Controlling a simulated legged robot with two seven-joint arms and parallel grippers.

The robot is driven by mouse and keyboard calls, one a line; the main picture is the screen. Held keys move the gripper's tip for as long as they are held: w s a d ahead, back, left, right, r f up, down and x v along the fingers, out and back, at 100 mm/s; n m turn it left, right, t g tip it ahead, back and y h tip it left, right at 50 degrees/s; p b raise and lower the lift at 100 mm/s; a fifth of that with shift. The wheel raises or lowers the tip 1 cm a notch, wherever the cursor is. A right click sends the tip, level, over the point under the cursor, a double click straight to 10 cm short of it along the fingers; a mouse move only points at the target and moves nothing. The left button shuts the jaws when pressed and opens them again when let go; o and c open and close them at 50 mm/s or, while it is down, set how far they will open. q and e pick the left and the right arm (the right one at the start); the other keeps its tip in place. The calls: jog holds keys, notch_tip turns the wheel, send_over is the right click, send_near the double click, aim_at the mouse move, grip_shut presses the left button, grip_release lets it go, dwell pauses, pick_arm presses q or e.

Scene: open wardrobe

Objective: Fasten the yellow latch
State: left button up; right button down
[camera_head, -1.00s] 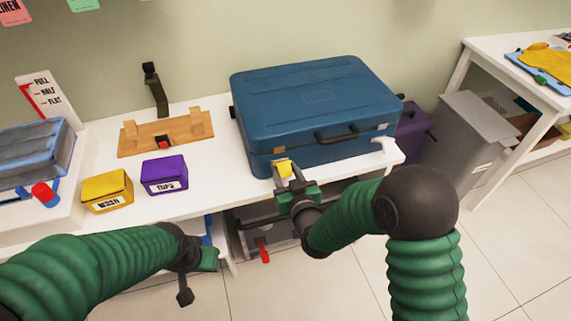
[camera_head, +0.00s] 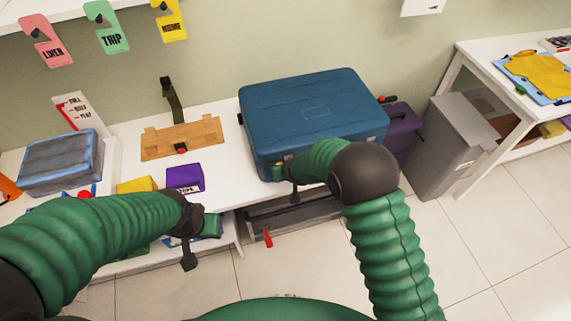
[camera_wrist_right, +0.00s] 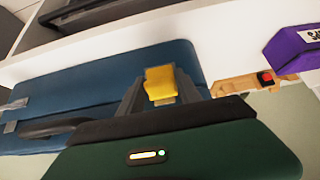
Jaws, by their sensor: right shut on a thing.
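The blue suitcase (camera_head: 312,112) lies closed on the white bench, its front face towards me. The yellow latch (camera_wrist_right: 160,84) on its front shows between the fingers of my right gripper (camera_wrist_right: 158,92) in the right wrist view. The right gripper is shut on the yellow latch. In the head view the right gripper (camera_head: 286,172) is at the suitcase's front left, and my forearm hides most of the latch and the handle. The dark handle (camera_wrist_right: 52,127) shows in the right wrist view. My left gripper (camera_head: 208,226) is in front of the bench edge, away from the suitcase; its jaws are unclear.
A wooden board (camera_head: 182,138), a purple box (camera_head: 185,177) and a yellow box (camera_head: 136,185) are left of the suitcase. A purple case (camera_head: 401,130) and a grey bin (camera_head: 447,145) stand to the right.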

jog(key=shift+w+r, duration=0.2)
jog(key=shift+w, duration=0.05)
dwell(0.3)
jog(key=c, duration=1.1)
grip_release()
jog(key=shift+o, duration=0.8)
jog(key=shift+f, duration=0.2)
jog(key=p+v, duration=0.1)
jog(key=v, duration=1.5)
jog(key=shift+r, duration=0.45)
